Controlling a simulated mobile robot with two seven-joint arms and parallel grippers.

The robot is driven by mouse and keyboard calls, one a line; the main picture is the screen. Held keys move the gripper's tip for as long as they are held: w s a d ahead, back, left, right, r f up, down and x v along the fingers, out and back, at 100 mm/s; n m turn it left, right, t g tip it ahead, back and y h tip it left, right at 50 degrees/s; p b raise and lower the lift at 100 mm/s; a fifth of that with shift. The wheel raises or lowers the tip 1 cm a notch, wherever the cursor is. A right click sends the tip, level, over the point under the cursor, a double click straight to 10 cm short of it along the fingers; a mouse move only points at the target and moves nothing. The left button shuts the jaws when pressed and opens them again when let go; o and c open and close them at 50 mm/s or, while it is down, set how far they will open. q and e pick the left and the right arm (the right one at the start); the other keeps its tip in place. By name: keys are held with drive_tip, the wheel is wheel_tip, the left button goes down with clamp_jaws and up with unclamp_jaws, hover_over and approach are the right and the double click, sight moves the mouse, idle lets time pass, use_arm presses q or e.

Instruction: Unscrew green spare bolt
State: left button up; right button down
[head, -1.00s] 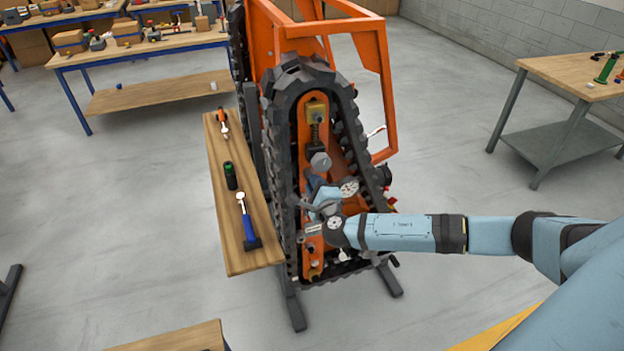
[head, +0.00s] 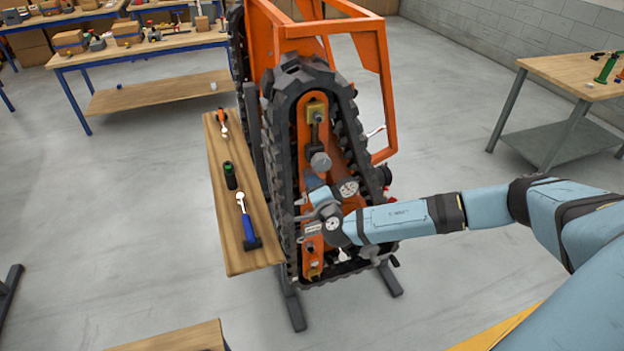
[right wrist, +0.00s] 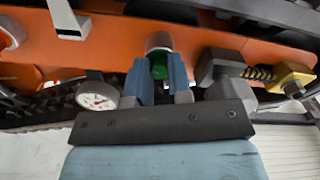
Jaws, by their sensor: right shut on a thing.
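My right gripper (head: 314,199) reaches in from the right to the front of the tracked carrier's orange frame, inside the black track (head: 345,130). In the right wrist view, the two blue fingers of my right gripper (right wrist: 160,82) are shut on the green bolt (right wrist: 158,66). A pale cylindrical end (right wrist: 158,42) shows just beyond the green part, against the orange frame. The fingers cover the bolt's sides. In the head view the bolt is hidden by my gripper. My left gripper is not in view.
A round gauge (head: 349,188) sits close to my right gripper. A tensioner with a spring and yellow block (right wrist: 290,78) is to the right in the wrist view. A wooden shelf (head: 238,262) left of the track holds a black-green cylinder (head: 229,175) and a blue-handled tool (head: 246,220).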

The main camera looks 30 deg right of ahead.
drive_tip(key=shift+n, duration=1)
drive_tip(key=c, duration=1.2)
unclamp_jaws()
